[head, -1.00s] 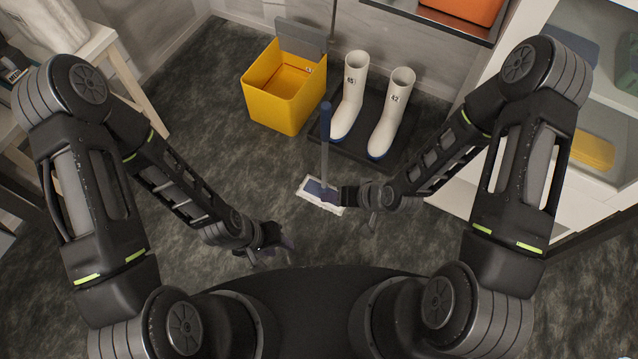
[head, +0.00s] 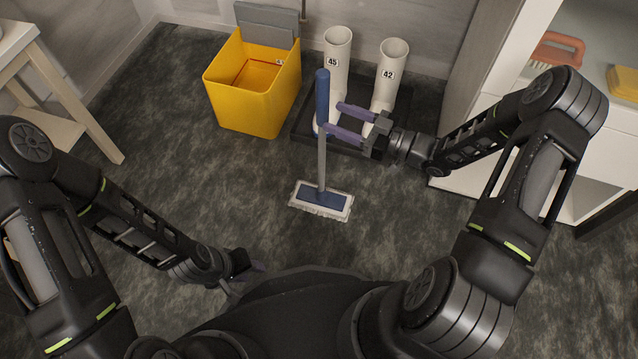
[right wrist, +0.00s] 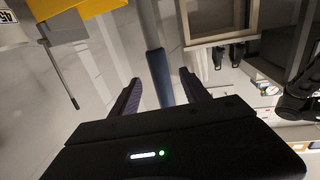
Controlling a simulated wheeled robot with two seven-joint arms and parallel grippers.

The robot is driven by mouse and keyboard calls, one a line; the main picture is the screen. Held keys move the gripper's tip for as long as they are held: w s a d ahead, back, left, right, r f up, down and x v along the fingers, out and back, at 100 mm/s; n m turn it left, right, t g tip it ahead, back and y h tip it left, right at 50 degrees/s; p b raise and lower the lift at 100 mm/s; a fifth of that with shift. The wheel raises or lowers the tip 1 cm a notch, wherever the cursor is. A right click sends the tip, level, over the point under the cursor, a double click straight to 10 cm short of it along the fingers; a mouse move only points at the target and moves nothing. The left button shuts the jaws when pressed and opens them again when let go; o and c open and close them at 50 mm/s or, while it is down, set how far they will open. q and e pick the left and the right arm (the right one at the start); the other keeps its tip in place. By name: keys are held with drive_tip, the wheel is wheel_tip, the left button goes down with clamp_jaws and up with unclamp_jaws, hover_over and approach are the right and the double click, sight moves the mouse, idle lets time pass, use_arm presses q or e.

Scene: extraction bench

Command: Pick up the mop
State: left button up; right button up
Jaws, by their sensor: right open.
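The mop (head: 322,160) stands upright on the floor in the head view, with a blue grip on top, a grey pole and a flat blue-and-white head. My right gripper (head: 336,118) is open at the height of the blue grip's lower part, its purple fingertips close to the pole from the right. In the right wrist view the blue grip (right wrist: 159,75) appears between the two open fingers (right wrist: 161,88); contact cannot be seen. My left gripper (head: 250,273) is low at the left, partly hidden by my body, and its opening is unclear.
A yellow bucket (head: 243,100) stands behind left of the mop. White boots (head: 388,75) stand in a black tray (head: 298,133) just behind my right gripper. The floor around the mop head is clear.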

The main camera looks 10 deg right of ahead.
drive_tip(key=x, duration=0.2)
drive_tip(key=shift+w+a+b, duration=0.2)
drive_tip(key=shift+a+b, duration=0.05)
drive_tip(key=shift+b, duration=0.05)
drive_tip(key=b+x, duration=0.1)
drive_tip(key=x, duration=0.4)
drive_tip(key=shift+w+r+b, duration=0.1)
drive_tip(key=shift+r+b, duration=0.05)
drive_tip(key=shift+b, duration=0.25)
drive_tip(key=shift+c, duration=0.5)
clamp_jaws()
